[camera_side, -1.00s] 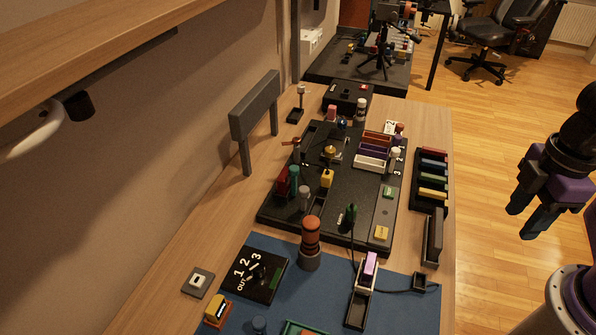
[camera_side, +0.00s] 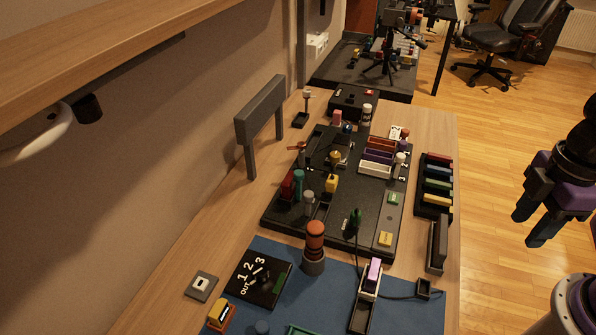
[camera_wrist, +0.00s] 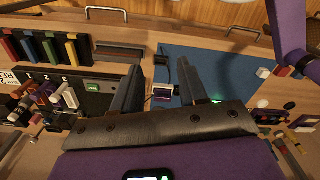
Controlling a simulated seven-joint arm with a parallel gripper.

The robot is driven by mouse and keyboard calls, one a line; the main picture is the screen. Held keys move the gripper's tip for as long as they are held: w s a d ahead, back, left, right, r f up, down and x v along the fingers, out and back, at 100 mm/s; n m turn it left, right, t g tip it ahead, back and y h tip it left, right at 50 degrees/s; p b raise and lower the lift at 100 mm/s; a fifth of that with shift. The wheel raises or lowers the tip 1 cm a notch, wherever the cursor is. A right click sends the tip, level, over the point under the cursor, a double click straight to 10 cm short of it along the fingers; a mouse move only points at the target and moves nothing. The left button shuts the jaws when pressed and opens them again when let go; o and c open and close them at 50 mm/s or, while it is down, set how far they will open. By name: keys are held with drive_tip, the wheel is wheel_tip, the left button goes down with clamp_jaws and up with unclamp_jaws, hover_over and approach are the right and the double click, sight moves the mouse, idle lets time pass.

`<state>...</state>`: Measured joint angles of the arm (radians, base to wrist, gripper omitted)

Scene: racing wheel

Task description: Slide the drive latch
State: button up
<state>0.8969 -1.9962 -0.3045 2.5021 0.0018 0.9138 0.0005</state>
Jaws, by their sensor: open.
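No part is readably marked as the drive latch, so I cannot tell for sure which it is. A purple and white sliding block (camera_side: 373,272) sits on a narrow black track (camera_side: 361,316) at the front of the table. In the wrist view a small purple and white piece (camera_wrist: 162,91), apparently the same block, shows between my fingers, well beyond them. My gripper (camera_side: 531,229) hangs open and empty to the right of the table, apart from everything. Its two dark fingers also show in the wrist view (camera_wrist: 165,78).
A black board (camera_side: 340,225) with several upright knobs and levers fills the middle of the table. A rack of coloured bars (camera_side: 436,183) stands at its right. Space around my gripper is free.

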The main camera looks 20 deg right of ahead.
drive_tip(key=shift+o, duration=0.8)
wheel_tip(320, 180, up, 5)
drive_tip(key=n, duration=0.5)
hover_over(299, 172)
wheel_tip(299, 172, down, 17)
drive_tip(key=shift+r, duration=0.15)
